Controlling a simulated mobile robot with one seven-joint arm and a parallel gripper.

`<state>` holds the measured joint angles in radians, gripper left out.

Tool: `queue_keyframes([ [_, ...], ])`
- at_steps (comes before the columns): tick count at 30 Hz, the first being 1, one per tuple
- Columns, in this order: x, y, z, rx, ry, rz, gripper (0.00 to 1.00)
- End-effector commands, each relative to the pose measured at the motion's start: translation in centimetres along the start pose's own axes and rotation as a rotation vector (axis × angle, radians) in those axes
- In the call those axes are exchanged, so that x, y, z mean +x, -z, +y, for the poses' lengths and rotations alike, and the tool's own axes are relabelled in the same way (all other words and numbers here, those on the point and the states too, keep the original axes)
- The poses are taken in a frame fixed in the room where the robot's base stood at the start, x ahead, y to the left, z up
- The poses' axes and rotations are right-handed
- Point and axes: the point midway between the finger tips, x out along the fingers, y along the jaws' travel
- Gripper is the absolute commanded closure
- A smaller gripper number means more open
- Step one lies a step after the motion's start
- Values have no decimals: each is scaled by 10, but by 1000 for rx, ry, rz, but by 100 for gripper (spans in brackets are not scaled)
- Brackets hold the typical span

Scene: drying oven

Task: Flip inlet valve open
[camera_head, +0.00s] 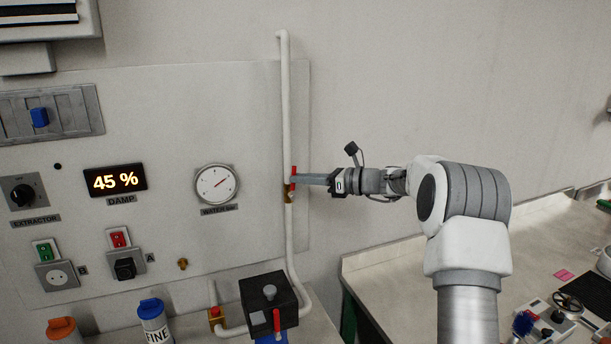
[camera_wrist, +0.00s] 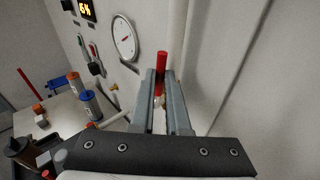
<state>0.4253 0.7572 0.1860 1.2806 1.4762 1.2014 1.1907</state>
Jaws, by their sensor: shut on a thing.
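A white pipe (camera_head: 286,110) runs up the wall panel and carries a brass valve (camera_head: 290,193) with a red lever (camera_head: 294,170). The red lever stands roughly upright, along the pipe. My gripper (camera_head: 297,180) reaches it from the right, fingers pointing left, and is shut on the lever. In the wrist view the red lever (camera_wrist: 162,61) sticks out beyond and between the two grey fingers of my gripper (camera_wrist: 160,78). The fingers hide part of the lever and most of the valve body.
A water gauge (camera_head: 217,184) and a damp display (camera_head: 115,180) reading 45 % are left of the pipe. Below are a black box (camera_head: 268,298), a blue-capped bottle (camera_head: 153,318) and an orange-capped one (camera_head: 62,329).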

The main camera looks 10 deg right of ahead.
Motion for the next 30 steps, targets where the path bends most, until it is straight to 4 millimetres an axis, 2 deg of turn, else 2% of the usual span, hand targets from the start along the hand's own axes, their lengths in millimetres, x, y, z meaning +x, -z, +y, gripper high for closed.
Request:
queue_keyframes([
  [5,3,-3,4,-69,12,72,100],
  [13,4,-1,4,-73,12,75,100],
  [14,4,-1,4,-73,12,75,81],
  [18,4,-1,4,-72,12,74,56],
  [26,4,-2,4,-71,12,73,56],
  [30,-4,-2,4,-71,14,73,56],
])
